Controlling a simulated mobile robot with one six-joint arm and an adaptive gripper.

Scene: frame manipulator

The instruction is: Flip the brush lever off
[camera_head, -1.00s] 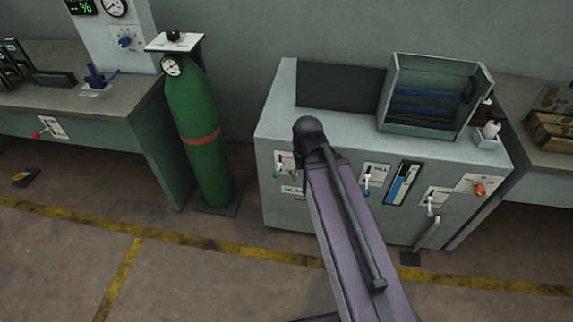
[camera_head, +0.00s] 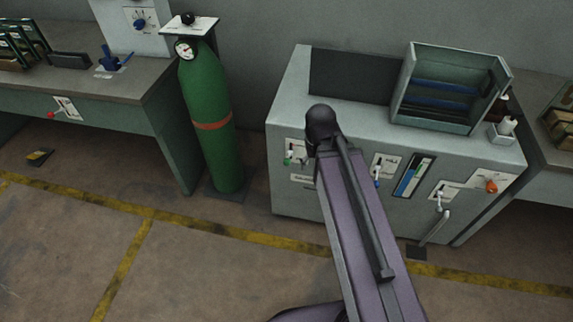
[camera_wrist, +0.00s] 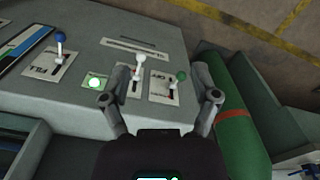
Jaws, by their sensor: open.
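In the wrist view my gripper (camera_wrist: 161,97) is open and empty, its two fingers spread above the front panel of the grey cabinet. Between the fingers are a white-knobbed lever (camera_wrist: 140,62), just beyond the left fingertip, and a green-knobbed lever (camera_wrist: 181,76), near the right finger. A blue-knobbed lever (camera_wrist: 60,39) stands farther left. In the head view the green lever (camera_head: 288,158), blue lever (camera_head: 376,180) and another white lever (camera_head: 439,197) show on the cabinet. The labels are too small to tell which is the brush lever. My arm hides the gripper in the head view.
The grey cabinet (camera_head: 290,112) carries an open-fronted box (camera_head: 410,110) on top. A green gas cylinder (camera_head: 210,135) stands left of it, and in the wrist view the cylinder (camera_wrist: 236,120) is right of the gripper. A bench (camera_head: 120,115) is at left. A lit button (camera_wrist: 95,82) is beside the left finger.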

